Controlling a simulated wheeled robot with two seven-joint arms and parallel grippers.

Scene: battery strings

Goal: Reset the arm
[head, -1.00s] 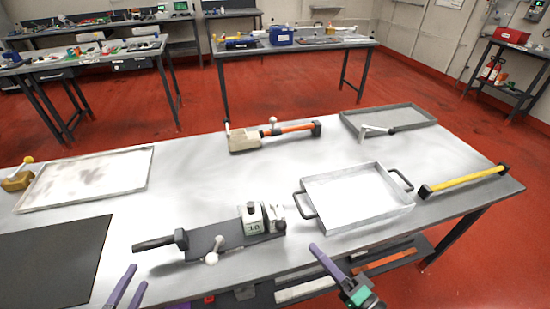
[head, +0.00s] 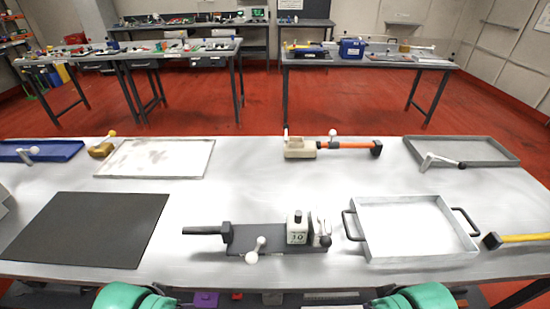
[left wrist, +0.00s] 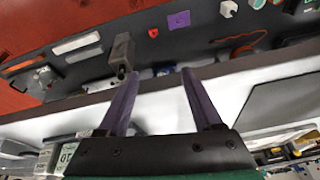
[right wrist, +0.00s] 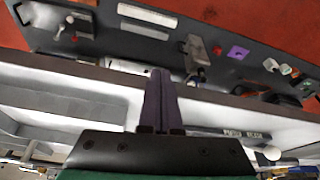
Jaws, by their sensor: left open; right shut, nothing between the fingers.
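My left gripper (left wrist: 158,72) is open in the left wrist view, its two purple fingers apart with nothing between them. My right gripper (right wrist: 160,70) is shut and empty in the right wrist view, its purple fingers pressed together. In the head view only green parts of my two arms show at the bottom edge, in front of the table (head: 330,272). The fingers are out of sight there. Both wrist views show the table's front edge and a lower shelf with loose items.
On the table, a black mat (head: 85,230) lies at left. A block marked 10 (head: 297,228) stands on a dark fixture (head: 268,238). A white handled tray (head: 415,258) stands at right. An orange-handled tool (head: 345,145) lies at the back.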

